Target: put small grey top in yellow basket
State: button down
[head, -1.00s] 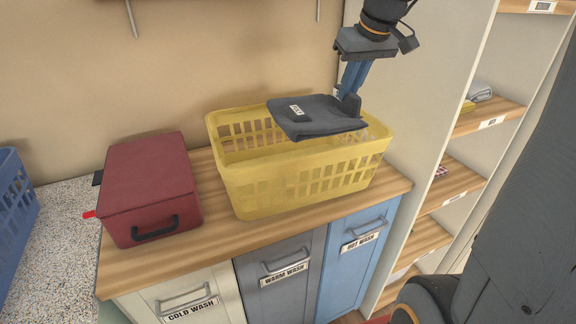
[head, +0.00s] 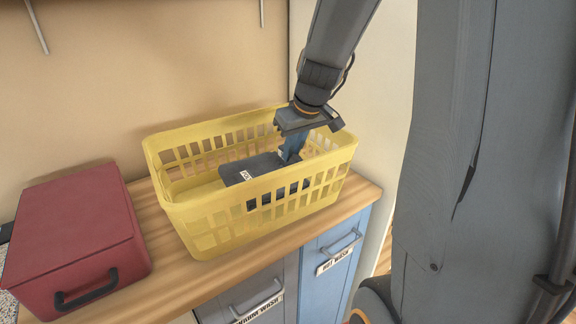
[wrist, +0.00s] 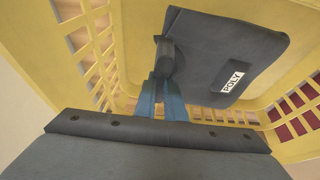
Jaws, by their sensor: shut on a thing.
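The small grey top (head: 252,167) is a folded dark grey cloth with a white label, which reads POLY in the wrist view (wrist: 200,60). It is down inside the yellow basket (head: 205,222), below the rim, toward the right half. My gripper (head: 292,158) reaches into the basket from above and is shut on the edge of the top. In the wrist view my gripper's fingers (wrist: 162,88) pinch the near edge of the cloth. The basket's floor under the cloth is mostly hidden, so I cannot tell whether the top touches it.
The basket stands on a wooden counter (head: 275,238) against the beige wall. A dark red box (head: 75,235) with a black handle stands to its left. Grey and blue drawer fronts are below. A pale panel (head: 375,100) rises close on the right.

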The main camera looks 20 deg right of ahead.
aim_at(292, 163)
jog(key=shift+f, duration=1.95)
jog(key=shift+f, duration=0.2)
jog(key=c, duration=1.8)
grip_release()
jog(key=shift+c, duration=0.2)
jog(key=shift+r, duration=0.2)
jog(key=shift+s+r, duration=0.1)
jog(key=shift+r, duration=0.25)
jog(key=v, duration=1.1)
jog(key=shift+r, duration=0.2)
